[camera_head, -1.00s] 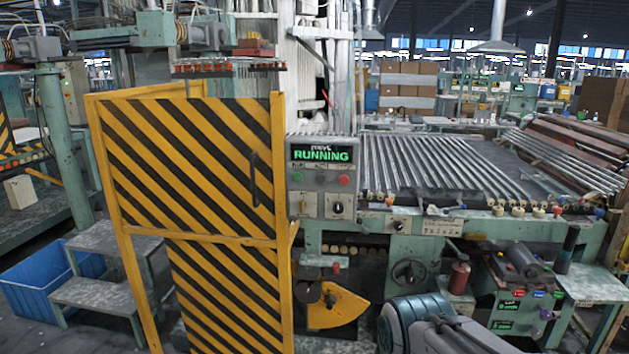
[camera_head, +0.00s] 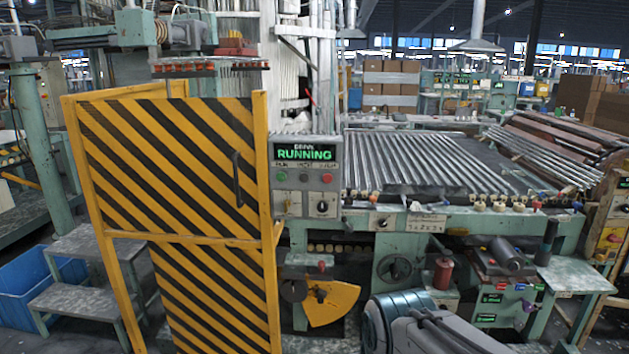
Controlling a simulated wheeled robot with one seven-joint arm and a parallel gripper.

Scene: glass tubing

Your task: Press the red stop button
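The red stop button (camera_head: 327,179) is a small round button on the right side of a grey control panel (camera_head: 304,178). A green button (camera_head: 282,178) sits to its left on the same panel. Above them a display (camera_head: 305,153) reads "RUNNING" in green letters. A black knob (camera_head: 322,208) is on the box below. Part of my arm (camera_head: 425,325) shows at the bottom, to the right of and below the panel, apart from it. My gripper's fingers cannot be made out in this view.
A yellow-and-black striped gate (camera_head: 175,210) stands directly left of the panel. A roller table with glass tubes (camera_head: 440,165) extends to the right. A red cylinder (camera_head: 443,272) and a handwheel (camera_head: 396,269) are below it. Grey steps (camera_head: 85,300) and a blue bin (camera_head: 30,285) are at left.

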